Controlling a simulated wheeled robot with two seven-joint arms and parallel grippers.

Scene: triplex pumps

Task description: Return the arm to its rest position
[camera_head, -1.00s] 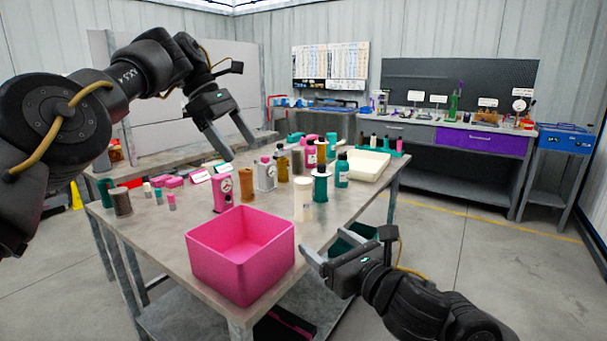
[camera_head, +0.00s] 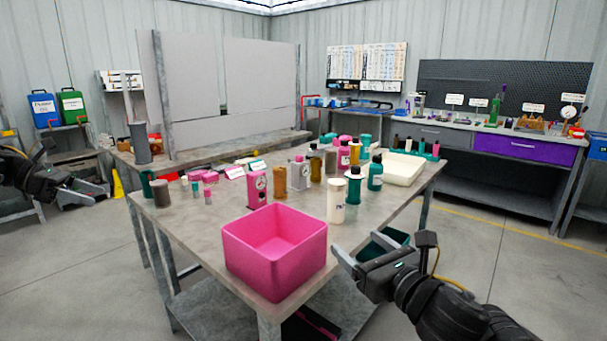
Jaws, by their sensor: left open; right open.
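My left arm is low at the left edge of the head view. Its gripper (camera_head: 82,192) is open and empty, left of the table and clear of it. My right gripper (camera_head: 343,262) is open and empty at the table's front right edge, to the right of the pink bin (camera_head: 275,262). The pink bin stands on the front corner of the grey table (camera_head: 200,222) and looks empty inside.
Several bottles and pump parts stand mid-table, among them a white bottle (camera_head: 336,200) and a teal bottle (camera_head: 375,172). A cream tray (camera_head: 405,168) lies at the right. A green bin (camera_head: 383,243) is beside my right gripper. Floor at the left is open.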

